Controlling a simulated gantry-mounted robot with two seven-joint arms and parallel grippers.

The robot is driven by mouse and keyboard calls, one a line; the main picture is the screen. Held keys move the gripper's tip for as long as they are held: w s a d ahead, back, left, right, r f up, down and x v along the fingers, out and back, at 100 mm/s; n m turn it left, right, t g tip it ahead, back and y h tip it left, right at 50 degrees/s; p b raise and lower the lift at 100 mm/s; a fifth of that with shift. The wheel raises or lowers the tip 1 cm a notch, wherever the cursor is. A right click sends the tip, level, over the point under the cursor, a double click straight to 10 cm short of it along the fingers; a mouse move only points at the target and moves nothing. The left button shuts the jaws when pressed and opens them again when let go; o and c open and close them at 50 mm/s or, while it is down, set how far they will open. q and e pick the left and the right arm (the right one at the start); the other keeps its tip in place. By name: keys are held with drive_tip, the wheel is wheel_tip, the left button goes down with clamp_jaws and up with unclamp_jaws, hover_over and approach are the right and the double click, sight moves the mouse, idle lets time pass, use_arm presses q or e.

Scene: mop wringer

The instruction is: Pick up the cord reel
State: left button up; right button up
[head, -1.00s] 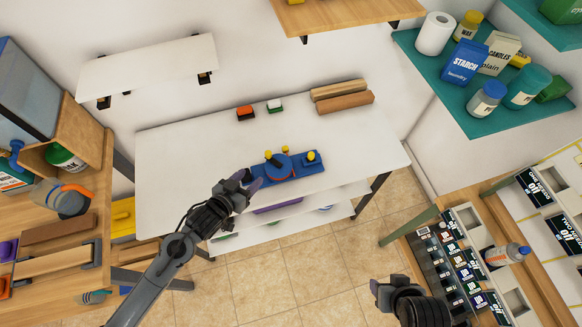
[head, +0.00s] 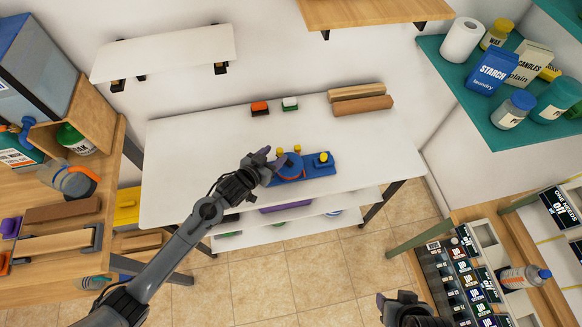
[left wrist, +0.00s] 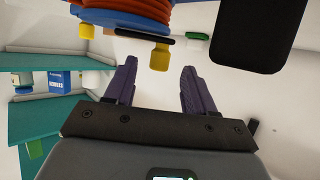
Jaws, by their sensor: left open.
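The cord reel (head: 292,168) is a blue drum with orange cord and yellow knobs, on a blue base on the white table. It also shows at the top of the left wrist view, with its orange cord (left wrist: 135,10) cut off by the frame. My left gripper (head: 269,162) is just left of the reel in the head view. Its purple-grey fingers (left wrist: 154,82) are apart with nothing between them; a yellow knob shows just beyond the fingertips. My right gripper (head: 392,302) is at the bottom edge, partly cut off; its jaws are unclear.
The white table (head: 190,160) has clear room left of the reel. A teal shelf (head: 470,95) with bottles hangs at right.

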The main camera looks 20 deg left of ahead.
sight(279, 150)
use_arm(q)
drive_tip(key=shift+x, duration=1.8)
drive_tip(key=shift+r, duration=0.1)
clamp_jaws()
